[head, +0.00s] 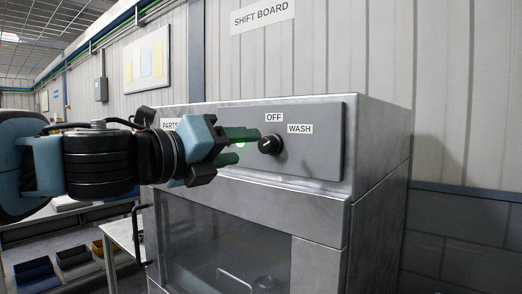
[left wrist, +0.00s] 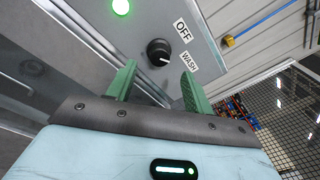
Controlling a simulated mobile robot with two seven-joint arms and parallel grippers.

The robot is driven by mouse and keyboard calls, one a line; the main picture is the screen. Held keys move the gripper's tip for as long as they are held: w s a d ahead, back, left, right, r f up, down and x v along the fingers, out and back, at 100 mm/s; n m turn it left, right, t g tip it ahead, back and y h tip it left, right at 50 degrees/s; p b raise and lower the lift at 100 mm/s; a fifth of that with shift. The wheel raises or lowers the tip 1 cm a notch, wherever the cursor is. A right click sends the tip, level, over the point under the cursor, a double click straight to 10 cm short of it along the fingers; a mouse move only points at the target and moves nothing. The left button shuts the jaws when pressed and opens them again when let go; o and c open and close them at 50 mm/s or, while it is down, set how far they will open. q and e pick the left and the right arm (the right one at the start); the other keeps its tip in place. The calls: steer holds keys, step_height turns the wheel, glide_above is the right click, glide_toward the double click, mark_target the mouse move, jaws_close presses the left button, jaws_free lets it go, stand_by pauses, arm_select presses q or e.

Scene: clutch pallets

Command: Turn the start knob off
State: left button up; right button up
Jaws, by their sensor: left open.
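The black start knob (head: 270,144) sits on the grey front panel of a metal washer, below the OFF label (head: 274,118) and left of the WASH label (head: 300,129). In the left wrist view the knob (left wrist: 158,51) shows a white mark that appears to point toward the WASH label (left wrist: 189,62). My left gripper (head: 243,146) is open, its green fingers just left of the knob in the head view. In the left wrist view the knob shows just beyond and between the fingertips (left wrist: 157,70), apparently not touched. My right gripper is not in view.
A lit green lamp (left wrist: 120,7) is on the same panel, partly hidden by my fingers in the head view. The washer's glass door (head: 225,235) with a handle is below. A side table (head: 120,235) and bins stand at left. Space before the panel looks clear.

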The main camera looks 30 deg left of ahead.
mark_target(264, 146)
arm_select(q)
steer(key=w, duration=0.2)
steer(key=w+b, duration=0.1)
steer(key=w, duration=0.1)
steer(key=shift+d+f, duration=0.25)
steer(key=shift+d, duration=0.1)
steer(key=shift+w+d+r, duration=0.15)
steer(key=shift+w+r, duration=0.05)
steer(key=shift+w, duration=0.55)
steer(key=shift+c, duration=0.3)
steer(key=c, duration=0.9)
